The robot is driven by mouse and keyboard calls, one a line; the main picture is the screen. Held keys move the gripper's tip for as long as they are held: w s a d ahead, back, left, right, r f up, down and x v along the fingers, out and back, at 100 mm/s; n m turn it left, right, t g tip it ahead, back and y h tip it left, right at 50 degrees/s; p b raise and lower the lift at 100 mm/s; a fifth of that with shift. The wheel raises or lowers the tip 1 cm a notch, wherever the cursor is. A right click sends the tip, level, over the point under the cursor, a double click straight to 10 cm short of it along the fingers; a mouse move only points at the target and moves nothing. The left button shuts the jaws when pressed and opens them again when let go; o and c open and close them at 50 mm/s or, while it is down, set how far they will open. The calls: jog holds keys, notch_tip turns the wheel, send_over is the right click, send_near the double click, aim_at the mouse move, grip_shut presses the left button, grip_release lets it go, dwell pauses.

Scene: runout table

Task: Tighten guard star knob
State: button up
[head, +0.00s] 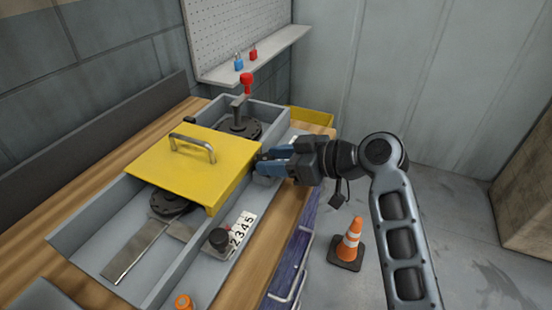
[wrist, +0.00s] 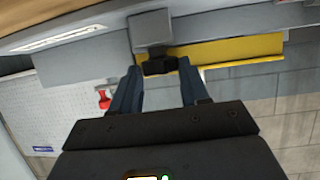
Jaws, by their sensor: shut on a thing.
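The yellow guard (head: 195,160), a flat cover with a metal handle (head: 192,146), lies across the grey trough. Its yellow edge (wrist: 235,50) also shows in the wrist view. The black star knob (wrist: 160,66) sits on a grey block (wrist: 150,30) beside that edge. My gripper (head: 264,162) reaches in from the right at the guard's right side. In the wrist view, the blue fingers of my gripper (wrist: 160,72) stand on both sides of the knob and are shut on it. In the head view the fingers mostly hide the knob.
Another black round knob (head: 218,238) stands beside a number plate (head: 242,230) on the trough's front side. A red-topped lever (head: 246,80) rises behind the guard. Blue and red padlocks (head: 253,54) are on the shelf. An orange cone (head: 349,243) stands on the floor at right.

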jog(key=shift+c, duration=0.5)
jog(key=shift+s+a+m+t+h+p, duration=0.15)
jog(key=shift+s+m+t+h+p, duration=0.2)
jog(key=shift+m+t, duration=0.4)
jog(key=shift+m+t+h+p, duration=0.45)
jog(key=shift+m+t+h, duration=0.1)
jog(key=shift+m+t, duration=0.35)
jog(key=o, duration=1.1)
jog(key=shift+c, duration=0.2)
